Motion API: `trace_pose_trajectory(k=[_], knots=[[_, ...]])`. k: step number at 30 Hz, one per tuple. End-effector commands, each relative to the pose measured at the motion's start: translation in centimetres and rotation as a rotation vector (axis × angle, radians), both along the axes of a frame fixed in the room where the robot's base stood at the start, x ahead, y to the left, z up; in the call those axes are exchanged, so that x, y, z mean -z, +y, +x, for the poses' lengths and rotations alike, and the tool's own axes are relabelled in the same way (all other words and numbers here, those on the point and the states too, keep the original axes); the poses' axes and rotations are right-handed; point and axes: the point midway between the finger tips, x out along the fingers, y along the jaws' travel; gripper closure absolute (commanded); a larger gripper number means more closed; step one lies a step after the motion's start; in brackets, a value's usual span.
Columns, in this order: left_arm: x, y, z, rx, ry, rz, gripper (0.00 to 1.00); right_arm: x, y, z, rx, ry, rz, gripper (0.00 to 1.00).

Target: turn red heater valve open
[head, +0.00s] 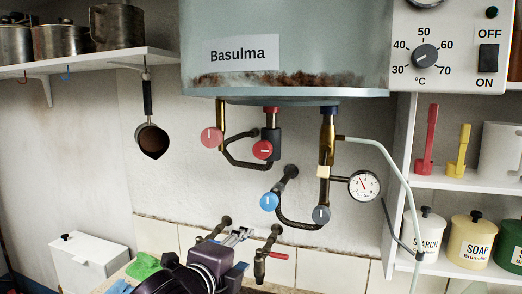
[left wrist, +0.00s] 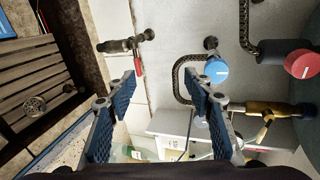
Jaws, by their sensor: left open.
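Two round red valve knobs hang under the heater (head: 290,45) in the head view. The left red knob (head: 211,138) has a roughly upright white mark; the right red knob (head: 263,150) has a roughly level one. A red knob (left wrist: 303,65) also shows at the right of the left wrist view; I cannot tell which one. My left gripper (head: 247,252) is below the red knobs, near the lower wall taps. In the left wrist view its jaws (left wrist: 163,88) are open and empty, apart from the knobs. My right gripper is not in view.
A blue knob (head: 270,201), a grey knob (head: 321,215) and a gauge (head: 364,186) sit on pipes to the right. A tap with a red lever (head: 277,256) is close beside my left gripper. A pan (head: 152,140) hangs at left. Shelves with canisters (head: 428,229) stand at right.

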Motion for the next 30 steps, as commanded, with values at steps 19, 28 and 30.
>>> trace_pose_trajectory(k=[19,28,30], knots=[[-20.2,-1.6,1.8,0.092,-0.498,0.593,0.53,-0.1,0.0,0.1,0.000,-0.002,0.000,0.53],[-20.4,-2.8,5.5,0.093,-0.494,0.591,0.53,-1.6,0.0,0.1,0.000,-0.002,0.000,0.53],[-20.3,-3.2,6.5,0.092,-0.495,0.592,0.53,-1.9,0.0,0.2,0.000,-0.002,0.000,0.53]])
